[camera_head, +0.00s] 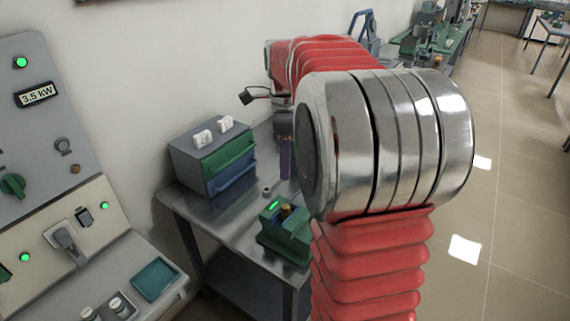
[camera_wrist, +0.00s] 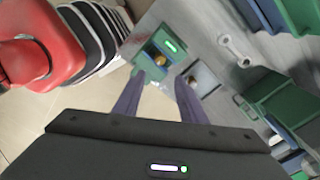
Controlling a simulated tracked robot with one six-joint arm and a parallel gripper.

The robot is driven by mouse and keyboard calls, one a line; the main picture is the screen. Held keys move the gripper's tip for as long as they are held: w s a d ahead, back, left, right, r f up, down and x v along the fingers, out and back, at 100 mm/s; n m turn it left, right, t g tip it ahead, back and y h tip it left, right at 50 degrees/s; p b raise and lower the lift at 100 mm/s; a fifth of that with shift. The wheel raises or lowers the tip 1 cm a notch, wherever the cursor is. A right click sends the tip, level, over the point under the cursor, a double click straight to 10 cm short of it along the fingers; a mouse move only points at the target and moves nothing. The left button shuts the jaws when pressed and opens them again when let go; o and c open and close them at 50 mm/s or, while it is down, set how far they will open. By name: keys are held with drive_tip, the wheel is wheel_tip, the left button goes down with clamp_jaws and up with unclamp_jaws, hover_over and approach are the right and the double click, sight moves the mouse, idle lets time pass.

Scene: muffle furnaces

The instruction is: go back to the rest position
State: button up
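My gripper (camera_wrist: 160,78) shows in the wrist view with its two purple fingers apart and nothing seen held between them. It points down over the metal table. In the head view my gripper (camera_head: 285,160) hangs above the table, between the drawer box and my large metal arm joint, which partly hides that area; only one purple finger is clear there. A green device (camera_head: 286,240) with a brass knob and a lit green display stands on the table near its front edge. The same green device (camera_wrist: 172,42) lies beyond the fingertips in the wrist view.
A grey box (camera_head: 205,155) with green and blue drawers and white pieces on top stands on the metal table (camera_head: 225,225) by the wall. A control panel (camera_head: 45,120) reading 3.5 kW is at left, above a teal tray (camera_head: 155,279). Open floor lies at right.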

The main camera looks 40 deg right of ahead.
idle(0.4)
drive_tip(key=s+a+n+t, duration=0.3)
drive_tip(key=s+a+n, duration=0.5)
drive_tip(key=a+n, duration=0.3)
drive_tip(key=s+a+f+n+t, duration=0.1)
drive_tip(key=s+a+n+t, duration=0.2)
drive_tip(key=s+a+n, duration=0.5)
drive_tip(key=a+n, duration=0.3)
drive_tip(key=n, duration=0.3)
drive_tip(key=shift+s+f, duration=0.2)
drive_tip(key=shift+s, duration=0.05)
drive_tip(key=shift+c, duration=0.9)
